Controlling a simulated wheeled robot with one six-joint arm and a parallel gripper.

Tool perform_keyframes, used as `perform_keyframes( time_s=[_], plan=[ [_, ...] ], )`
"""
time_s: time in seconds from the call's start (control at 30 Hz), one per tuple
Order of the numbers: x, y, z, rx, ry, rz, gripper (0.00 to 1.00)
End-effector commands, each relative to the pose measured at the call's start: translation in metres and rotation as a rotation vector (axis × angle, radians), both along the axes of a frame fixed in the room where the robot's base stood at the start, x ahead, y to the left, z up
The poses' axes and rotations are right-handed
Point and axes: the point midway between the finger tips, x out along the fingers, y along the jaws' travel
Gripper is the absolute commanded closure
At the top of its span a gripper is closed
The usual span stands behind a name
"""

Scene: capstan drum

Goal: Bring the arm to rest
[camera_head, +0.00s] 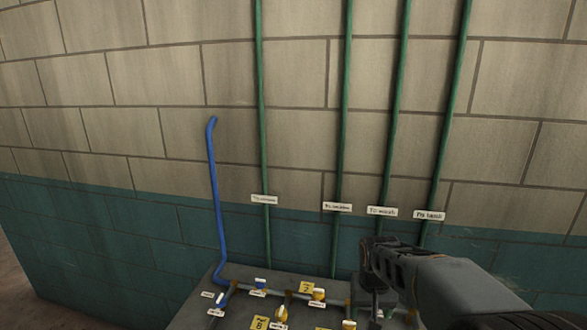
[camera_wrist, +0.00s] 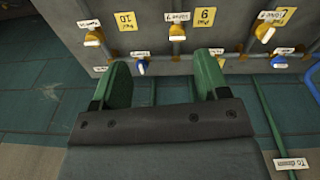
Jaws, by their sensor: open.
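My arm (camera_head: 460,285) reaches in from the lower right in the head view. My gripper (camera_head: 376,290) hangs at its end, over the right part of a dark block with valves (camera_head: 250,290). In the wrist view my gripper (camera_wrist: 163,82) has its two green fingers spread wide apart. Nothing is between them; the gap shows teal surface and the block's edge. The fingertips appear close to the block, but I cannot tell whether they touch it.
Yellow-handled valves (camera_wrist: 177,32) and blue-handled valves (camera_head: 260,284) sit among labels and yellow tags (camera_wrist: 125,21) on the block. A blue pipe (camera_head: 214,190) and several green pipes (camera_head: 262,120) run up the block wall (camera_head: 110,80). The wall left of the blue pipe is clear.

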Motion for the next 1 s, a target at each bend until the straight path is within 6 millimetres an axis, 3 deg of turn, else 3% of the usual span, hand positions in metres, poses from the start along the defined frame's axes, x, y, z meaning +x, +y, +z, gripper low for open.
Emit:
perform_keyframes(
  time_s=[0.03,0.2,0.4,0.7,1.0],
  plan=[
    [-0.020,0.003,0.004,0.006,-0.031,0.031,0.32],
    [-0.078,0.011,0.011,0.021,-0.119,0.091,0.32],
    [-0.122,0.015,0.016,0.029,-0.215,0.091,0.32],
    [-0.134,0.016,0.041,0.023,-0.344,0.097,0.32],
    [-0.134,0.016,0.041,0.023,-0.344,0.097,0.32]
  ],
)
